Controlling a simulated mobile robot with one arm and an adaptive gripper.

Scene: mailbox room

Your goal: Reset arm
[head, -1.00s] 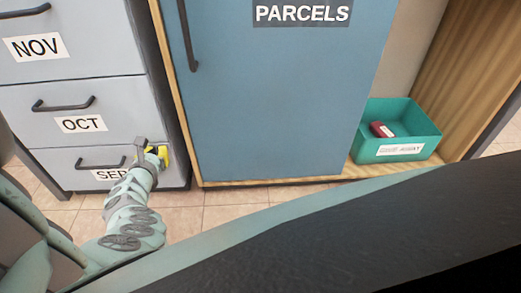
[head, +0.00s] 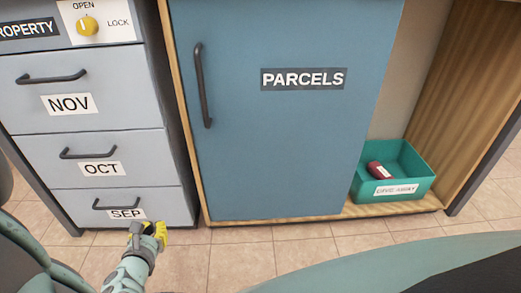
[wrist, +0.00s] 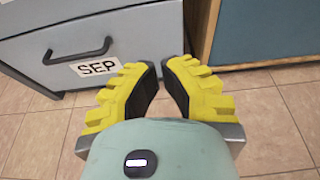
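My gripper (head: 150,232) is low in front of the SEP drawer (head: 170,207), near its right side. In the wrist view my gripper (wrist: 164,88) shows two yellow ridged fingers with dark pads. A gap is between the pads, narrower toward the tips, and nothing is between them. The SEP drawer also fills the upper left of the wrist view (wrist: 145,40), with its dark handle (wrist: 77,52) left of the fingers. The fingers do not touch the handle.
The OCT drawer (head: 145,165) and NOV drawer (head: 120,100) are above, shut. The blue PARCELS door (head: 290,140) is shut. A teal bin (head: 410,165) holds a red object (head: 377,170) at the right. Tiled floor (head: 215,262) is clear in front.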

